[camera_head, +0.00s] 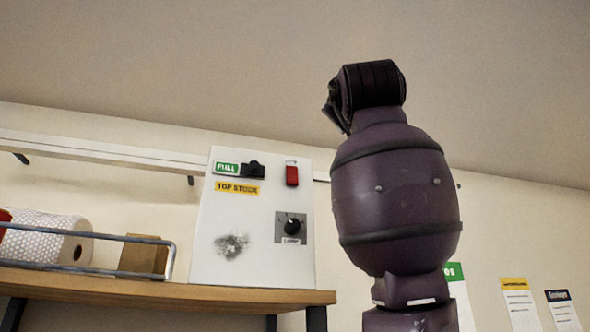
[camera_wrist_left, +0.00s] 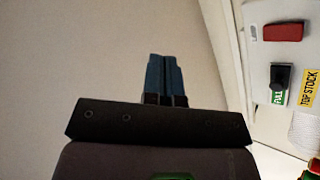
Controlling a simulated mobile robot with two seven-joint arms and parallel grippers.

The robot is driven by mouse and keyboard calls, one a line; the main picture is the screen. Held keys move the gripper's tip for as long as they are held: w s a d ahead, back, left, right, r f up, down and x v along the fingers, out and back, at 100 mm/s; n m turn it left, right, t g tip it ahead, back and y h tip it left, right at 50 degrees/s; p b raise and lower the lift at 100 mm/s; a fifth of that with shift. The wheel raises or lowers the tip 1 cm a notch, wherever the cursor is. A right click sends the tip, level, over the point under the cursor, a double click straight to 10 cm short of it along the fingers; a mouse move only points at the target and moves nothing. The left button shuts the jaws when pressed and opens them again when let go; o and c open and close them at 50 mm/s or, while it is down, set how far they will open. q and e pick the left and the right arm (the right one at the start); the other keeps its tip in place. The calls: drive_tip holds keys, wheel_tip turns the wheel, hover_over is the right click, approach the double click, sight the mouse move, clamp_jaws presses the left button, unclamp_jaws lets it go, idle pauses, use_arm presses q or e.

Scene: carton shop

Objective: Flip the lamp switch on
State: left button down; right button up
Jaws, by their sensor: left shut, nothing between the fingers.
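A white panel box (camera_head: 208,265) stands on a wooden shelf in the head view. It bears a black rotary knob (camera_head: 292,226) on a grey plate, with a label below that appears to read LAMP. A red switch (camera_head: 292,175) sits above it, its small label unreadable. In the left wrist view the panel (camera_wrist_left: 261,12) is turned sideways at the right edge, with the red switch (camera_wrist_left: 284,31) visible and the knob out of frame. My left gripper (camera_wrist_left: 166,60) is shut and empty, apart from the panel. I cannot make out its fingers in the head view.
A black switch (camera_head: 253,170) sits by a green FULL label and above a yellow TOP STOCK label (camera_head: 237,188). The wooden shelf (camera_head: 150,290) carries a white roll (camera_head: 45,240) and a brown box behind a metal rail (camera_head: 110,273). My purple arm stands right of the panel.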

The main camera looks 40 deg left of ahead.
sight(291, 181)
use_arm(q)
drive_tip(key=s+a+r+n+g+y, duration=0.1)
drive_tip(key=s+a+r+n+g, duration=0.1)
drive_tip(key=s+r+n+g, duration=0.15)
wheel_tip(291, 181, down, 8)
drive_tip(key=a+n+g+h, duration=0.1)
drive_tip(key=a+n+g, duration=0.1)
drive_tip(key=n+g, duration=0.5)
drive_tip(key=n, duration=0.3)
drive_tip(key=shift+a+g+p, duration=0.3)
drive_tip(key=shift+a+g, duration=0.05)
drive_tip(key=shift+a, duration=0.05)
use_arm(e)
drive_tip(key=shift+s+r, duration=0.15)
use_arm(q)
drive_tip(key=shift+a+f, duration=0.1)
drive_tip(key=p+x, duration=0.2)
drive_tip(key=x, duration=1)
drive_tip(key=shift+w+a+f, duration=0.1)
drive_tip(key=shift+w+f, duration=0.05)
drive_tip(key=shift+w, duration=0.1)
drive_tip(key=shift+w+a+f+p, duration=0.15)
drive_tip(key=shift+w+a+p, duration=0.3)
drive_tip(key=shift+a, duration=0.05)
use_arm(e)
drive_tip(key=shift+s+d+r+g, duration=0.1)
drive_tip(key=shift+s+r+g, duration=0.2)
drive_tip(key=shift+s+r, duration=0.3)
